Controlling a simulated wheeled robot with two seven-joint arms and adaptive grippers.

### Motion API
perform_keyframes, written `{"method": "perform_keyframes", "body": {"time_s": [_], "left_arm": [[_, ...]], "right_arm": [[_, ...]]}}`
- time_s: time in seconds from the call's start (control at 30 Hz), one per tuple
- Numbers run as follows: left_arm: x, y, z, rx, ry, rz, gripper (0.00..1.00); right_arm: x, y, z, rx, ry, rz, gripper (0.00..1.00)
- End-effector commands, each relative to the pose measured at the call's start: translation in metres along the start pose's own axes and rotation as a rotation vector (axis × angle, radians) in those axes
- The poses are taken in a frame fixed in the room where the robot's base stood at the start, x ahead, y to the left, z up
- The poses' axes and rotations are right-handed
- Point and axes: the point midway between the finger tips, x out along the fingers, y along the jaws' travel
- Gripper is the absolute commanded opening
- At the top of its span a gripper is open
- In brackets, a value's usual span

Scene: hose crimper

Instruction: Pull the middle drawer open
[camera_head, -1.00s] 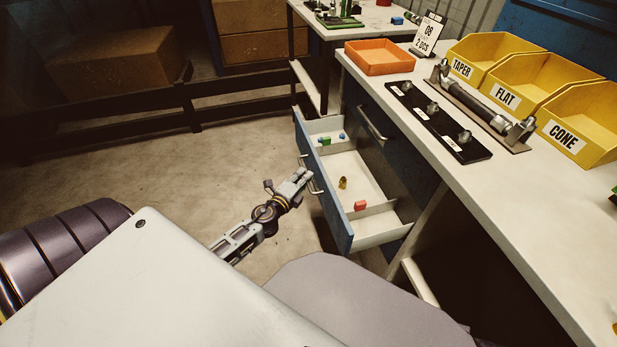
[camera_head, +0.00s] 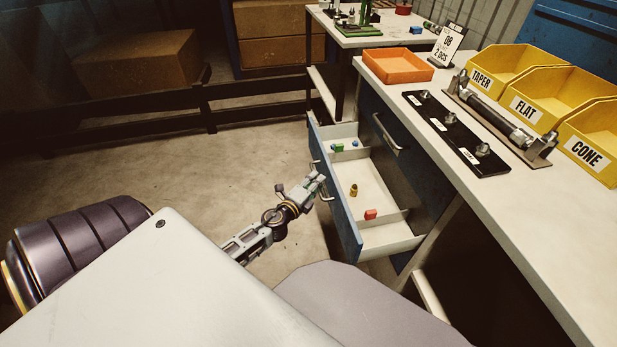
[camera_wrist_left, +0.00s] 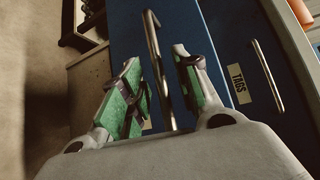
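A blue-fronted drawer (camera_head: 341,205) stands pulled out from the bench in the head view, its white inside showing. Above it is a shut blue drawer with its own bar handle (camera_head: 391,134); in the left wrist view a drawer front labelled TAGS (camera_wrist_left: 237,83) shows at the right. My left gripper (camera_head: 318,182) is at the open drawer's handle. In the left wrist view, the metal bar handle (camera_wrist_left: 160,75) runs between the green-padded fingers of the gripper (camera_wrist_left: 162,85), which are apart with a gap beside the bar. The right gripper is not in view.
The drawer holds a brass piece (camera_head: 353,190), a red block (camera_head: 371,214) and small green and blue pieces. On the bench top are an orange tray (camera_head: 397,66), a black strip with fittings and yellow bins (camera_head: 507,70). Open floor (camera_head: 240,160) lies left of the drawer.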

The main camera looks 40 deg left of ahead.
Motion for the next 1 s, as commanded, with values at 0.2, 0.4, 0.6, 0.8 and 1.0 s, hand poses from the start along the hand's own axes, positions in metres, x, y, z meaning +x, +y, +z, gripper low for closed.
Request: {"method": "perform_keyframes", "body": {"time_s": [0.2, 0.4, 0.6, 0.8, 1.0], "left_arm": [[-0.007, 0.001, 0.000, -0.002, 0.000, 0.001, 0.32], [-0.020, 0.001, 0.000, -0.001, 0.000, 0.001, 0.32], [-0.038, 0.001, 0.000, -0.003, -0.001, 0.002, 0.32], [-0.054, 0.001, 0.000, -0.003, -0.001, 0.001, 0.32], [-0.071, 0.001, 0.000, -0.002, -0.001, 0.002, 0.32]], "right_arm": [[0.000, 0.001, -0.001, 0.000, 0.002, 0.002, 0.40], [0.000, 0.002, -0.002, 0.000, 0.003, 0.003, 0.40], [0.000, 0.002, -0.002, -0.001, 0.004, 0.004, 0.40], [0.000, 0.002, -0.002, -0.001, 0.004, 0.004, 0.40], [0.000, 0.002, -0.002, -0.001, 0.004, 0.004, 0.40]]}}
